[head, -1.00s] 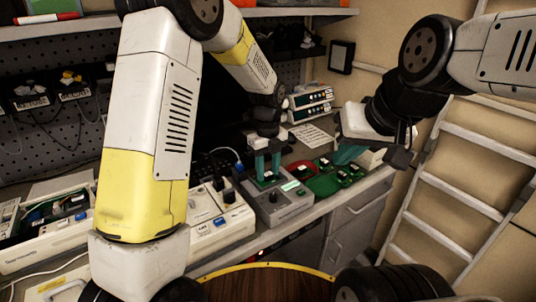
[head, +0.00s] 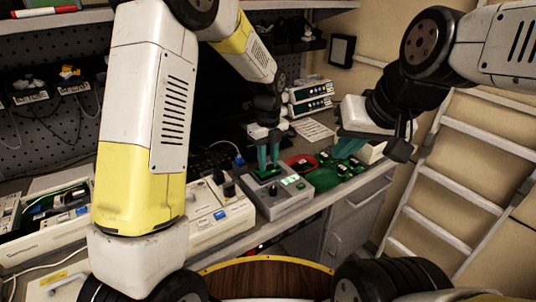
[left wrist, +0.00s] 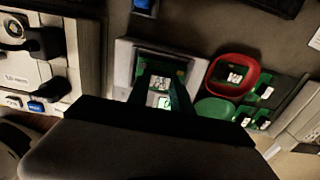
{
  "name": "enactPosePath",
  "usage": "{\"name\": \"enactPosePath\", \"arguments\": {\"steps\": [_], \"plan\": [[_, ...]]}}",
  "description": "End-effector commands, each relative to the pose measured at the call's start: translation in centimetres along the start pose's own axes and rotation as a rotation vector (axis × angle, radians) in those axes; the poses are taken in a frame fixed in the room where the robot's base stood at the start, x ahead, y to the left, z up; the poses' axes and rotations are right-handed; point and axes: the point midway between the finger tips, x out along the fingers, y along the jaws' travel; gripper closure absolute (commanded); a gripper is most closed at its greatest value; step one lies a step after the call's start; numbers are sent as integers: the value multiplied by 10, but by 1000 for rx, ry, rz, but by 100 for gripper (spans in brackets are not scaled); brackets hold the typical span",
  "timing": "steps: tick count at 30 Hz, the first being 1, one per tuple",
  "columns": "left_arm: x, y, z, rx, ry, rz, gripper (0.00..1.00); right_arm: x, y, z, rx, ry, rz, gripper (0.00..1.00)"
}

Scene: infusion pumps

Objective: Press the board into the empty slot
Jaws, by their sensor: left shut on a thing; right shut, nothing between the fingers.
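A grey tester box (head: 282,203) with a dark knob and a lit green display (head: 292,181) stands near the bench's front edge. My left gripper (head: 267,163) points down over its top recess and is shut on a green board (head: 266,173). The box also shows in the left wrist view (left wrist: 124,62), with the board (left wrist: 160,82) between the fingers at the recess. The fingers hide part of the board and slot, so I cannot tell how deep it sits. My right gripper (head: 347,148) is shut and empty, above several green boards on the right.
A red-rimmed oval dish (left wrist: 233,60) with a board in it and a green oval dish (left wrist: 214,109) lie right of the box. A white pump (head: 218,216) stands close on its left. Stacked devices (head: 311,98) stand behind. A ladder (head: 455,183) leans at the right.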

Motion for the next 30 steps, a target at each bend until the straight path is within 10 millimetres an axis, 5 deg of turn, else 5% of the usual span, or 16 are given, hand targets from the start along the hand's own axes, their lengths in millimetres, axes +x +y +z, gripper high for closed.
{"name": "enactPosePath", "arguments": {"steps": [15, 30], "plan": [[-33, 0, 0, -1, -1, 0, 100, 0, 0, 0, 0, 0, 0, 100], [-35, 0, 0, -1, 0, 1, 100, 0, 0, 0, 0, 0, 0, 100]]}}
